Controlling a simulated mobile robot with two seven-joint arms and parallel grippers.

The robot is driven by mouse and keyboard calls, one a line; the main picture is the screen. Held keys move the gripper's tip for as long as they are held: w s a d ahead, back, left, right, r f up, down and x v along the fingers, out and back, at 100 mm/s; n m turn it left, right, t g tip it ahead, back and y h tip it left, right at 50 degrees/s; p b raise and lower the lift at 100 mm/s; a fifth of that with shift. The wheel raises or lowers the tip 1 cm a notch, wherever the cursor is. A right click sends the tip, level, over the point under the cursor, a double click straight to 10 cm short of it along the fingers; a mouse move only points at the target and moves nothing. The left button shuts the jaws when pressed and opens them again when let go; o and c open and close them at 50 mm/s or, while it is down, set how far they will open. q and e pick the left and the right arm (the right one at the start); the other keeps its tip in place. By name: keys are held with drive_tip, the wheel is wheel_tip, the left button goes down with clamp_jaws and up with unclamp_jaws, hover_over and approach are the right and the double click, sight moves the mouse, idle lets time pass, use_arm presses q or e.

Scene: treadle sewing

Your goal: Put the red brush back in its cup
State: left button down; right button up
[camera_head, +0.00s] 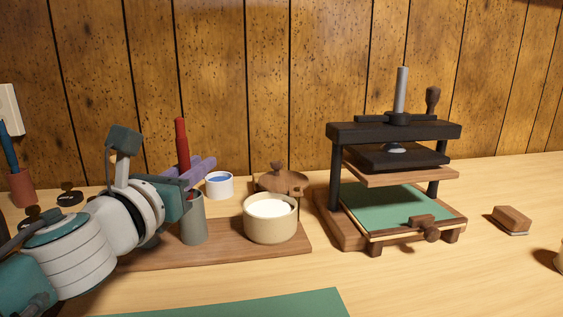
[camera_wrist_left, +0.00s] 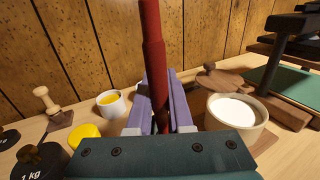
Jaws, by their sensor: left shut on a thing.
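The red brush (camera_head: 182,145) stands roughly upright with its handle up. My left gripper (camera_head: 196,172) is shut on it with its purple fingers; the brush also shows between the fingers in the left wrist view (camera_wrist_left: 154,60). A grey-green cup (camera_head: 194,222) stands on the wooden board directly below the fingers. A bit of red shows at the cup's mouth, but the gripper hides most of the brush's lower end, and I cannot tell how deep it sits. My right gripper is not in view.
A cream bowl of white paste (camera_head: 270,229) stands right of the cup on the wooden board (camera_head: 220,253). A small pot of blue (camera_head: 219,186) and a wooden knobbed piece (camera_head: 280,181) are behind. A black press (camera_head: 395,131) stands right. A red cup (camera_head: 22,188) holds a blue brush at left.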

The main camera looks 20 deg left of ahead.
use_arm(q)
drive_tip(key=c, duration=0.7)
unclamp_jaws()
drive_tip(key=shift+c, duration=0.2)
drive_tip(key=s+d, duration=0.1)
drive_tip(key=s, duration=0.9)
drive_tip(key=shift+d+r, duration=0.1)
drive_tip(key=shift+r, duration=0.05)
